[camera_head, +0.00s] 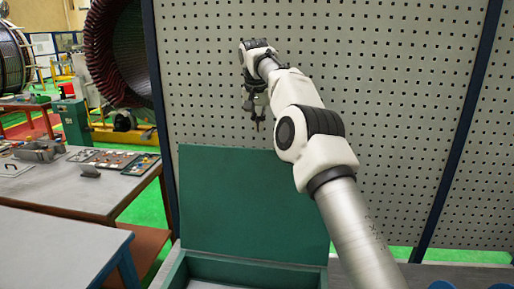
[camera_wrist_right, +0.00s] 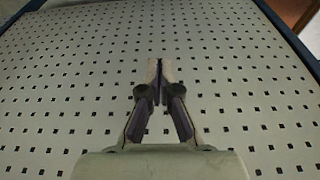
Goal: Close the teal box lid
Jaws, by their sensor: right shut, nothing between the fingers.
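The teal box (camera_head: 172,272) stands at the bottom centre of the head view, with only part of its inside in view. Its lid (camera_head: 250,200) stands open and upright at the back of the box. My right gripper (camera_head: 258,128) hangs pointing down above the lid's top edge, apart from it as far as I can tell. Its fingers are shut and empty. In the right wrist view the closed fingertips (camera_wrist_right: 159,62) show against the pegboard, and the lid is not seen there. My left gripper is not in view.
A perforated grey panel (camera_head: 400,120) with dark posts stands behind the box and my right arm. On the left, a grey table (camera_head: 60,190) holds trays and metal parts. A nearer bench (camera_head: 50,250) lies at the lower left. Large stator rings stand behind.

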